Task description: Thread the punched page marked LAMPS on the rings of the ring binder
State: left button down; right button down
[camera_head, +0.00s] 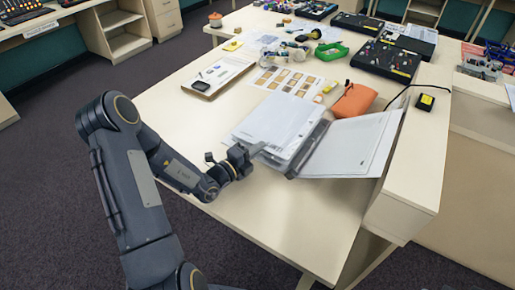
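The ring binder (355,147) lies open near the table's front right edge. White pages (272,122) cover its left side, and a grey spine strip shows between them and the right cover. The rings are too small to make out. I cannot read LAMPS on any page, so I cannot tell which sheet it is. My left gripper (251,153) is at the near left corner of the pages, with its fingertips close to that corner. I cannot tell whether it touches or grips a sheet. My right gripper is not in view.
An orange pouch (354,101) lies just behind the binder. A printed sheet with brown squares (286,82) and a white tray-like board (219,74) lie farther back. Black cases (386,59) stand at the back right. The table's front left is clear.

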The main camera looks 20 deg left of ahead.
pick_arm(q)
jog(key=c, duration=2.1)
grip_release()
jog(key=o, duration=0.5)
